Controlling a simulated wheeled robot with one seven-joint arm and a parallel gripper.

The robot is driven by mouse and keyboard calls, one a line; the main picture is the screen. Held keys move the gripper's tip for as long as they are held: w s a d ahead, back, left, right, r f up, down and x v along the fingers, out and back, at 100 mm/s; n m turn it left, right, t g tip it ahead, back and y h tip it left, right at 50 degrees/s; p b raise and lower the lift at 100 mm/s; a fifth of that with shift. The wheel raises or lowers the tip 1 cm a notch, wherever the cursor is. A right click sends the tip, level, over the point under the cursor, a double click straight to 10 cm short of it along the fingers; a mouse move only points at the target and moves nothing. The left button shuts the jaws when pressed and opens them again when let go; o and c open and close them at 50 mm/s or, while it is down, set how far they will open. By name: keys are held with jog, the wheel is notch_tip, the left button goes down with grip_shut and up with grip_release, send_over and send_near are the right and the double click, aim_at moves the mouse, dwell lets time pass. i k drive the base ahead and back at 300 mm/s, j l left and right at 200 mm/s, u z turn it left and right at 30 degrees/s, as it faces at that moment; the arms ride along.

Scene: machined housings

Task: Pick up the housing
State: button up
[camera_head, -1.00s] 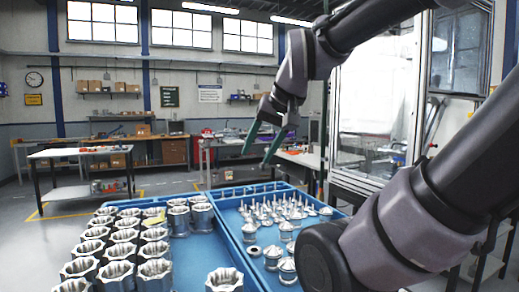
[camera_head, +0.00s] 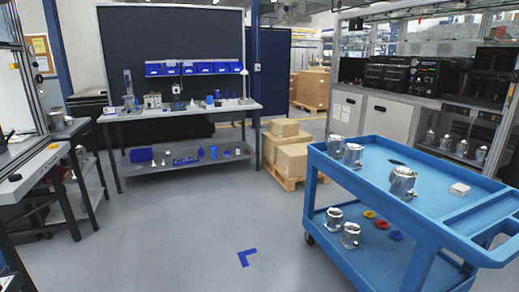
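Silvery metal housings stand on the top of a blue cart (camera_head: 455,190) at the right. Two of them, a left housing (camera_head: 335,146) and a second housing (camera_head: 352,156), stand close together near the cart's far left edge. A third housing (camera_head: 402,182) stands apart near the front edge. On the lower shelf, two more metal housings (camera_head: 334,220) (camera_head: 350,236) stand side by side. My gripper and arm are not in view, so the gripper's state is hidden.
A white block (camera_head: 459,188) lies on the cart top; coloured rings (camera_head: 382,224) lie on its lower shelf. Boxes on a pallet (camera_head: 290,155) stand behind. A workbench (camera_head: 180,112) stands at the back, a grey table (camera_head: 30,168) at left. The floor between is clear.

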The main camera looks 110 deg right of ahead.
aim_at(352, 154)
jog(key=k+z, duration=0.25)
jog(key=k+l+z, duration=0.25)
jog(key=k, duration=0.2)
jog(key=j+z, duration=0.1)
jog(key=z, duration=3.9)
jog(key=i+j+z, duration=0.15)
jog(key=z, duration=0.55)
jog(key=i+j+z, duration=0.35)
jog(key=j, duration=0.3)
jog(key=i+j+z, duration=0.15)
jog(key=j, duration=0.2)
jog(key=i+j+z, duration=0.15)
jog(key=j, duration=0.2)
jog(key=i+j, duration=0.1)
jog(key=j, duration=0.35)
jog(key=i+j, duration=0.15)
jog(key=j, duration=0.3)
jog(key=i+j, duration=0.1)
jog(key=j, duration=0.35)
jog(key=i+j+z, duration=0.1)
jog(key=j, duration=0.35)
